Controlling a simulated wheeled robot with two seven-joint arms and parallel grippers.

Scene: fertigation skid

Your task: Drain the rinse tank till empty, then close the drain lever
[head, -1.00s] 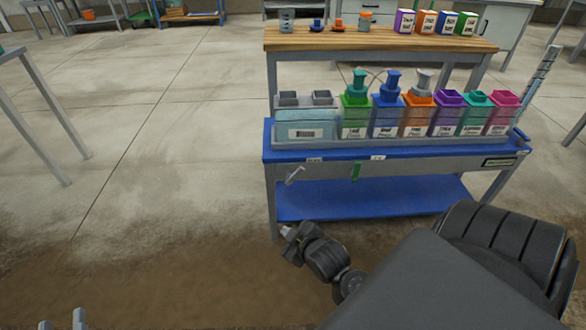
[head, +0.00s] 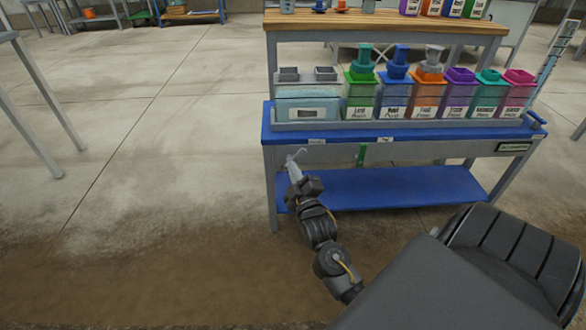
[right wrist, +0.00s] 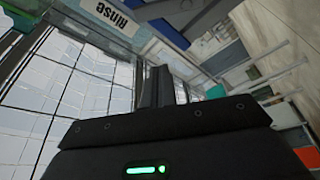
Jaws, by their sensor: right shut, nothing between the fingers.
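The rinse tank (head: 307,106), a pale blue clear-walled box, stands at the left end of the rack on the blue bench. A pale grey lever-like part (head: 297,155) hangs under the bench's front left edge; its exact setting is too small to tell. My right gripper (head: 295,171) is shut and empty, its fingertips just below and overlapping that part in the head view; I cannot tell whether they touch. In the right wrist view the shut fingers (right wrist: 155,86) point towards a white "Rinse" label (right wrist: 108,14). My left gripper is out of view.
A green lever-like part (head: 361,154) hangs farther right on the bench (head: 425,147). Several coloured bottles line the rack, and a wooden shelf (head: 400,20) stands above. The lower blue shelf (head: 400,188) is bare. Floor left of the bench is clear.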

